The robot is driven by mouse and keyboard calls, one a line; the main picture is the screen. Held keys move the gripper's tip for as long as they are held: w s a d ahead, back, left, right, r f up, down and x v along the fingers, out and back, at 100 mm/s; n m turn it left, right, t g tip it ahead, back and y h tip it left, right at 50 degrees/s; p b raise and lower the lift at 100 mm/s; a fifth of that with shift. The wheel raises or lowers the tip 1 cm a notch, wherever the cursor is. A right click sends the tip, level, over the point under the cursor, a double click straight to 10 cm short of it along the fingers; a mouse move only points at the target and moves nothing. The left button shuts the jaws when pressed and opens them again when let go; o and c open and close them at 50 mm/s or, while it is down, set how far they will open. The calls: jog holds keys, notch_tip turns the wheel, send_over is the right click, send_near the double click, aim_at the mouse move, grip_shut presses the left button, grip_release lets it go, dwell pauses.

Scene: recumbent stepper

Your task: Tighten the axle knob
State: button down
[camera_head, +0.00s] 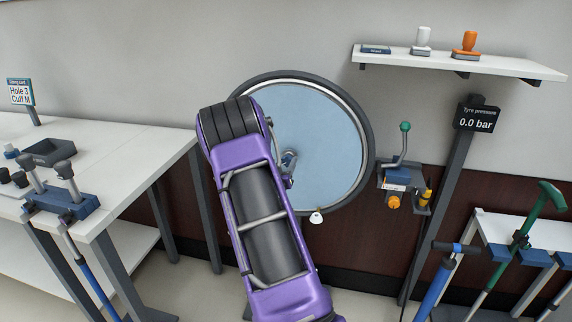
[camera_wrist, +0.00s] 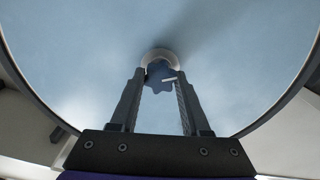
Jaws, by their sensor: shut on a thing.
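The axle knob (camera_wrist: 158,74) is a dark blue lobed knob with a white mark, at the centre of a wheel with a pale blue disc (camera_wrist: 240,60) in the wrist view. My gripper (camera_wrist: 161,78) has one finger on each side of the knob and is shut on it. In the head view the wheel (camera_head: 330,130) stands upright with a dark tyre. My purple arm crosses its left side. My gripper (camera_head: 288,160) shows small near the wheel's centre, and the knob is hard to make out there.
A small white piece (camera_head: 316,217) shows at the wheel's lower rim. Right of the wheel are a green-knobbed lever unit (camera_head: 398,178) and a post with a "0.0 bar" tyre pressure display (camera_head: 478,119). A shelf (camera_head: 460,65) is above. A white bench (camera_head: 120,150) stands left.

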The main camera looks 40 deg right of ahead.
jog(key=m, duration=1.9)
jog(key=shift+s+f, duration=0.1)
jog(key=m, duration=0.5)
jog(key=shift+m, duration=0.3)
jog(key=shift+c, duration=1.9)
grip_release()
jog(key=v, duration=1.7)
jog(key=shift+a, duration=0.2)
